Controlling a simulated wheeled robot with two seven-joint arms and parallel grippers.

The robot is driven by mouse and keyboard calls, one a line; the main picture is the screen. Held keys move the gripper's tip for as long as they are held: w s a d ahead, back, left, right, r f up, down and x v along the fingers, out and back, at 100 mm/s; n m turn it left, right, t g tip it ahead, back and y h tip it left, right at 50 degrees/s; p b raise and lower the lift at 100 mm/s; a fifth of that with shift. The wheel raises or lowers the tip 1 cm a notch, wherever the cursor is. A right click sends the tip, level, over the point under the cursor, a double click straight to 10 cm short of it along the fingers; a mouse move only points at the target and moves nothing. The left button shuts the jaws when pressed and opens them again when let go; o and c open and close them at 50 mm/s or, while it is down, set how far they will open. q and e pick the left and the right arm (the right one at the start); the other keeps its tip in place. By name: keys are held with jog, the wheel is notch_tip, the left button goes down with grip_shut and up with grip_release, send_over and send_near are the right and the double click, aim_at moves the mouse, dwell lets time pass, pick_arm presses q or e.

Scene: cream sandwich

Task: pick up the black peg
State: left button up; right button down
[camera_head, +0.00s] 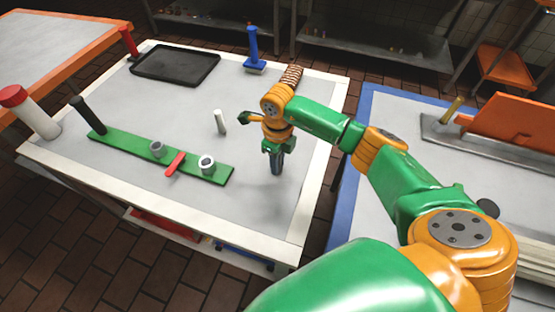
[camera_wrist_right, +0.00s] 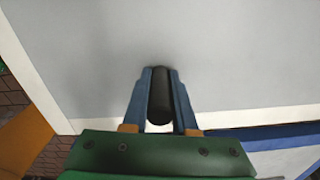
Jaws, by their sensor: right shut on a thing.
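My right gripper (camera_head: 277,172) points down over the right part of the white table, and its blue fingers are shut on a black peg. In the right wrist view the black peg (camera_wrist_right: 160,95) lies between the two fingers of the gripper (camera_wrist_right: 160,88). In the head view the fingers mostly hide the peg, and I cannot tell whether it touches the table. My left gripper is not in view.
A dark upright cylinder (camera_head: 88,114) stands at the board's left end. A red-topped white cylinder (camera_head: 31,112), a black tray (camera_head: 176,65) and a blue brush-like tool (camera_head: 254,52) are also on the table.

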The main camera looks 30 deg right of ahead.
notch_tip(320, 180, up, 3)
jog(key=shift+f, duration=0.15)
jog(key=s+a+r, duration=0.5)
jog(key=s+r, duration=0.5)
jog(key=s, duration=0.3)
jog(key=shift+a+r+b, duration=0.15)
jog(key=shift+a+b, duration=0.05)
jog(key=shift+b, duration=0.1)
